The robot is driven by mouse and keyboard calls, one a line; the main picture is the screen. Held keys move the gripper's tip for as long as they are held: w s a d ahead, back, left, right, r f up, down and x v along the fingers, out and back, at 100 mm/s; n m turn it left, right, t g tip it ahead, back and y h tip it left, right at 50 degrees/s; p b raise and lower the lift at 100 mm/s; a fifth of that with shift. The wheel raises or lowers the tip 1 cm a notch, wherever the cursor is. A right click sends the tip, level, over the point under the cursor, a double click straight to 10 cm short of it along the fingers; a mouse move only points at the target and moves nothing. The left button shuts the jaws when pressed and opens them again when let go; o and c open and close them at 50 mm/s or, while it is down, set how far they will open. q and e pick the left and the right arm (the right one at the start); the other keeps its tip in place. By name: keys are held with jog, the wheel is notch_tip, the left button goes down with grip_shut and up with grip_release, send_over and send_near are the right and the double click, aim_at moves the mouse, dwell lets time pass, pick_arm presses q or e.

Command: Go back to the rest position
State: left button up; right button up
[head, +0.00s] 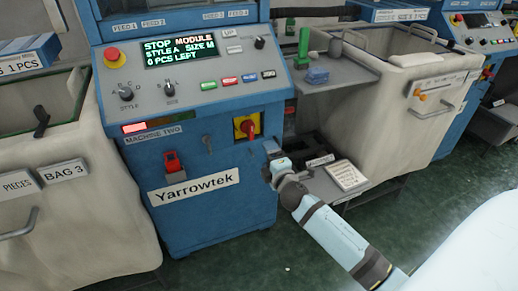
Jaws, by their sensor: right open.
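My right arm reaches in from the lower right, pale blue with dark bands. Its gripper (270,164) is open, small in view, and looks empty. My left gripper is not in view.
The machine's control panel (192,97) has a lit display, an emergency stop (111,55) and several coloured buttons. Cloth bins stand at left (90,225) and right (390,115). A grey shelf (345,75) holds a green object (304,45). Green floor (440,195) is open at right.

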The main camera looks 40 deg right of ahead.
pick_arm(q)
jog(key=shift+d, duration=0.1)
pick_arm(e)
jog(key=s+a+m+g+y, duration=0.1)
jog(key=s+a+m+y, duration=0.45)
jog(key=s+a, duration=0.6)
jog(key=s+a+m+g+y, duration=0.2)
jog(key=s+a+m+y, duration=0.35)
jog(key=s+a, duration=0.6)
pick_arm(q)
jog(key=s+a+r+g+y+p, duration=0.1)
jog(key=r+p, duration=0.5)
jog(key=p, duration=1)
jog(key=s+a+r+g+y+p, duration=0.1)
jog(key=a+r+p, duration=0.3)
jog(key=p, duration=1.2)
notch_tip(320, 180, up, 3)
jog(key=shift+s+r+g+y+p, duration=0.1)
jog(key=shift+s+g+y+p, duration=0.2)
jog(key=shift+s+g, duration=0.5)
pick_arm(e)
notch_tip(320, 180, up, 14)
jog(key=s+d+m+g+h, duration=0.1)
jog(key=s+d+g+h, duration=0.1)
jog(key=g+h, duration=0.1)
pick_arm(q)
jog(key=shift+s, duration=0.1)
pick_arm(e)
jog(key=shift+f, duration=0.15)
